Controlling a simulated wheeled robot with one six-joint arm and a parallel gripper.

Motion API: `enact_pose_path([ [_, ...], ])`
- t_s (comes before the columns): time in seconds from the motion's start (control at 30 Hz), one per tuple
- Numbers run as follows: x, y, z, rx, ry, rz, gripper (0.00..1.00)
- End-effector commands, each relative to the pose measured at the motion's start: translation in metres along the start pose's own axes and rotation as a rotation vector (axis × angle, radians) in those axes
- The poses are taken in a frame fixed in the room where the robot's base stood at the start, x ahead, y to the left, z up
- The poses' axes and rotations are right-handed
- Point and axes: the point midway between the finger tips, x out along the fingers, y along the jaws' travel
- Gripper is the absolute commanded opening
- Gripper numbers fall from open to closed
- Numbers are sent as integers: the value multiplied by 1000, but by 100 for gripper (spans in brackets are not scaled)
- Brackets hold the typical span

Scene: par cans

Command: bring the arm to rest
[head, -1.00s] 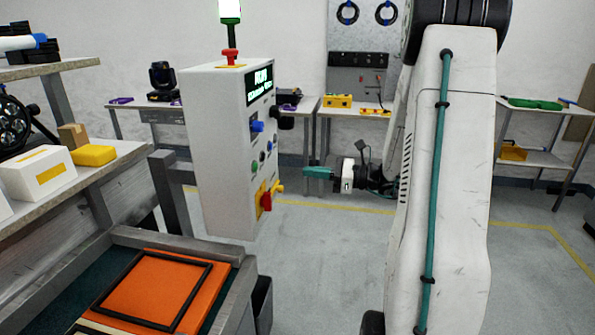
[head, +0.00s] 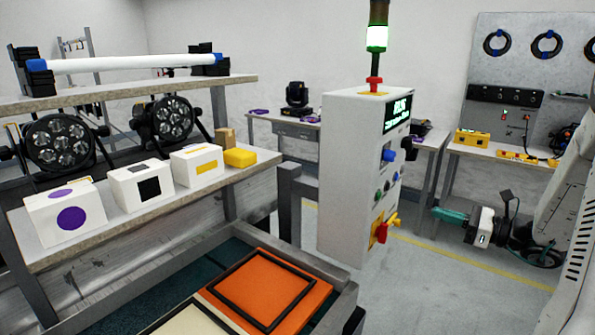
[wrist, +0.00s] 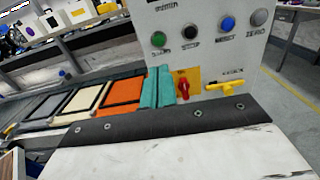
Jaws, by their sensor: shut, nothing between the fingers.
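My gripper (head: 437,212) is at the right of the head view, held out level beside the control cabinet with its teal fingers pointing left. In the wrist view the teal fingers (wrist: 158,75) lie together, shut and empty. The white control cabinet (head: 347,180) stands left of the gripper, with a lit green display and a green beacon (head: 377,38) on top. Its red switch (wrist: 182,87) and yellow lever (wrist: 224,86) show just beyond the fingers in the wrist view. I see a gap between fingers and cabinet in the head view.
On the left, a shelf rack (head: 180,190) holds two par cans (head: 173,118), a white tube (head: 130,63) and marked boxes (head: 197,165). An orange framed panel (head: 262,288) lies below. Benches line the back wall. Clear floor (head: 430,275) lies right of the cabinet.

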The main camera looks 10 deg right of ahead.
Motion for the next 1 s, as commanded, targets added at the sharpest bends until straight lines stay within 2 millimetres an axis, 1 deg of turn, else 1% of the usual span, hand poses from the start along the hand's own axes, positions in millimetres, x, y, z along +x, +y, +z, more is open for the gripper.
enact_pose_path([
  [0.07,0,0,-2,-24,10,1,0],
  [0.17,-1,15,-16,-62,69,59,0],
  [0.2,-2,25,-24,-78,98,96,0],
  [0.27,-4,43,-29,-122,153,165,0],
  [0.37,1,85,-30,-238,252,336,0],
  [0.4,3,102,-29,-292,290,410,0],
  [0.53,5,155,-23,-478,400,655,0],
  [0.6,2,183,-19,-595,457,799,0],
  [0.7,-6,219,-12,-782,533,1010,0],
  [0.8,-17,247,-4,-973,599,1208,0],
  [0.9,-29,268,4,-1167,653,1386,0],
  [1.0,-39,283,15,-1361,699,1538,0],
])
